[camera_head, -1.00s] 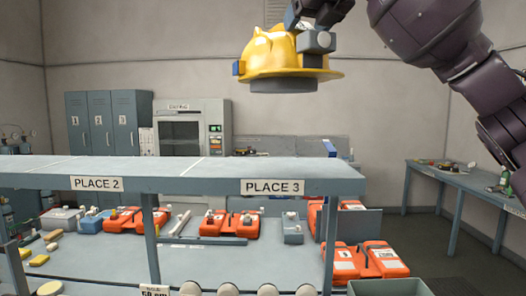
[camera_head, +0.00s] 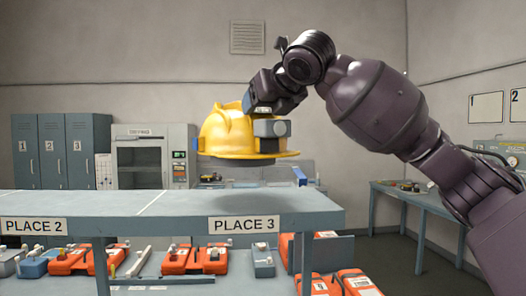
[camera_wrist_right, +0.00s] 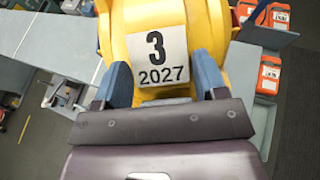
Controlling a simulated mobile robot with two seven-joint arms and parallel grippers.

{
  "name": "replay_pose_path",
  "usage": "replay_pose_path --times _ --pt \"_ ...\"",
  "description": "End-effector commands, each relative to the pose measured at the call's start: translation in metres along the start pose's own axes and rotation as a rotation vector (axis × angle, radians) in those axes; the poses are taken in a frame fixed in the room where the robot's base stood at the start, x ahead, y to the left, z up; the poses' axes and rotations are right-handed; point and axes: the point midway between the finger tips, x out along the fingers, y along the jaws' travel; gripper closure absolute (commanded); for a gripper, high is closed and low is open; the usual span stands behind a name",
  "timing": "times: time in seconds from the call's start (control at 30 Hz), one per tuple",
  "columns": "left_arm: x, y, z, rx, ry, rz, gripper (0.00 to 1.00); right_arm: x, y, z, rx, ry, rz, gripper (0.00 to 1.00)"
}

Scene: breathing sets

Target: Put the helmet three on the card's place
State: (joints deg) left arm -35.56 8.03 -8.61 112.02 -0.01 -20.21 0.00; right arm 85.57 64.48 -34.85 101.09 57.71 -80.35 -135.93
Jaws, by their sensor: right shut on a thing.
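The yellow helmet (camera_head: 226,130) hangs in the air just above the shelf section labelled PLACE 3 (camera_head: 243,225), with its shadow on the shelf top below it. In the right wrist view the helmet (camera_wrist_right: 205,30) carries a white label reading 3 and 2027. My right gripper (camera_head: 262,118) is shut on the helmet; its two blue-grey fingers (camera_wrist_right: 163,82) stand on either side of the label. PLACE 2 (camera_head: 33,226) is to the left of PLACE 3. My left gripper is not in view.
The shelf top (camera_head: 100,203) is bare. Orange cases (camera_head: 195,260) lie on the bench below it. Lockers (camera_head: 52,150) and a cabinet (camera_head: 150,160) stand behind. Cards numbered 1 (camera_head: 486,107) and 2 (camera_head: 518,104) hang on the right wall above a side table (camera_head: 410,193).

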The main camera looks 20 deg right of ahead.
Motion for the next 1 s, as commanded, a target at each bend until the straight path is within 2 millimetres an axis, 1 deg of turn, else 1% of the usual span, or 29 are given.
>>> replay_pose_path --times 0.03,0.1,0.23,0.53,0.7,0.8,1.0 --pt "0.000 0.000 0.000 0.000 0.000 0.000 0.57 0.003 -0.001 -0.010 -0.002 -0.001 0.000 0.89" --pt "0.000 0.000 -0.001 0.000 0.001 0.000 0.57 0.009 -0.001 -0.023 -0.001 -0.001 0.000 0.89" --pt "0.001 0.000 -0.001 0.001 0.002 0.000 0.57 0.016 0.000 -0.041 0.000 -0.002 0.001 0.89" --pt "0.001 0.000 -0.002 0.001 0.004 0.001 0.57 0.023 0.000 -0.057 0.000 -0.003 0.000 0.89" --pt "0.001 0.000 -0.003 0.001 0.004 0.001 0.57 0.031 -0.001 -0.076 -0.001 -0.001 -0.001 0.89" --pt "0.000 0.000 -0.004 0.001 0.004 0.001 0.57 0.034 0.000 -0.085 0.000 -0.002 0.000 0.89" --pt "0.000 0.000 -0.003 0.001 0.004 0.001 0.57 0.035 0.000 -0.085 0.000 -0.004 0.000 0.89"
